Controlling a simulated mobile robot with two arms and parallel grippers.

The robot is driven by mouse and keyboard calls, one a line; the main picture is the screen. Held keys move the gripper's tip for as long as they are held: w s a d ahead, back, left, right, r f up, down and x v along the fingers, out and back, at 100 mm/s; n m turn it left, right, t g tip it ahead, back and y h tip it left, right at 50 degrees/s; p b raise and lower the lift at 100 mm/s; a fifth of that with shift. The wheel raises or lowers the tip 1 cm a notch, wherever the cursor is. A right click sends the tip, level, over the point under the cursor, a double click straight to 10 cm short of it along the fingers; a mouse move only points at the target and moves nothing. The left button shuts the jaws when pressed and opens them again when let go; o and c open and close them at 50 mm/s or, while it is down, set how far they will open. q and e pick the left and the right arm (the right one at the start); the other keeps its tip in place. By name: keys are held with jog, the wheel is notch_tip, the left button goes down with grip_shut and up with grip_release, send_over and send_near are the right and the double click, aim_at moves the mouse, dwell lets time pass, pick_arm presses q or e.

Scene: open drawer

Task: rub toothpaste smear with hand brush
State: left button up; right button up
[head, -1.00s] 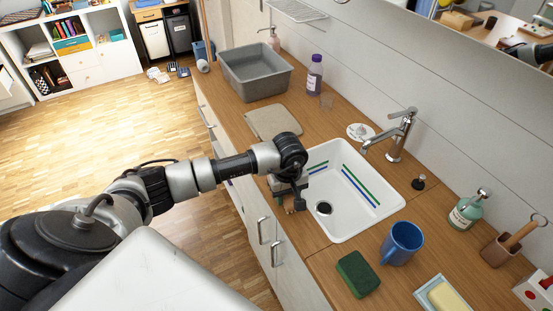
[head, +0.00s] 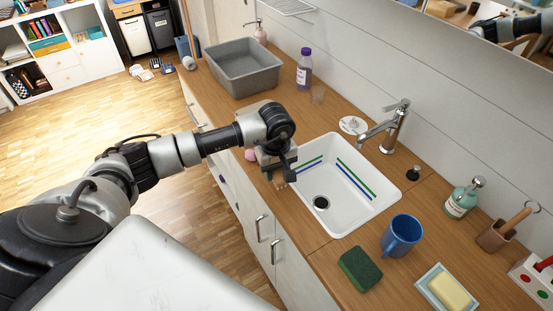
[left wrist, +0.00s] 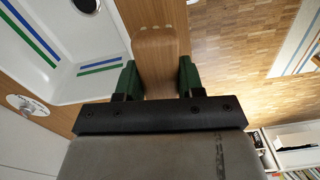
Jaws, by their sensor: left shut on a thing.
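The white sink (head: 375,205) is set in the counter, with green and blue streaks (head: 355,180) on its inner walls; the streaks also show in the left wrist view (left wrist: 30,38). My left gripper (head: 281,176) is above the counter at the sink's near-left rim. In the left wrist view its green-padded fingers (left wrist: 156,78) are shut on a wooden piece with a rounded end, seemingly the hand brush (left wrist: 155,52). In the head view only a small bit of wood shows under the gripper. My right gripper is not in view.
A blue mug (head: 401,238), a green sponge (head: 360,269) and a soap dish (head: 446,290) stand right of the sink. The tap (head: 390,128) is behind it. A grey basin (head: 243,72) and a purple-capped bottle (head: 304,70) stand at the back left.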

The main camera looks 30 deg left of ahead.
pick_arm(q)
jog(key=shift+w+a+r+p, duration=0.1)
jog(key=shift+r+p, duration=0.1)
jog(key=shift+r, duration=0.25)
jog(key=shift+a+r+p, duration=0.1)
jog(key=shift+r+p, duration=0.05)
jog(key=shift+r, duration=0.25)
jog(key=shift+d+r, duration=0.1)
jog(key=shift+r, duration=0.6)
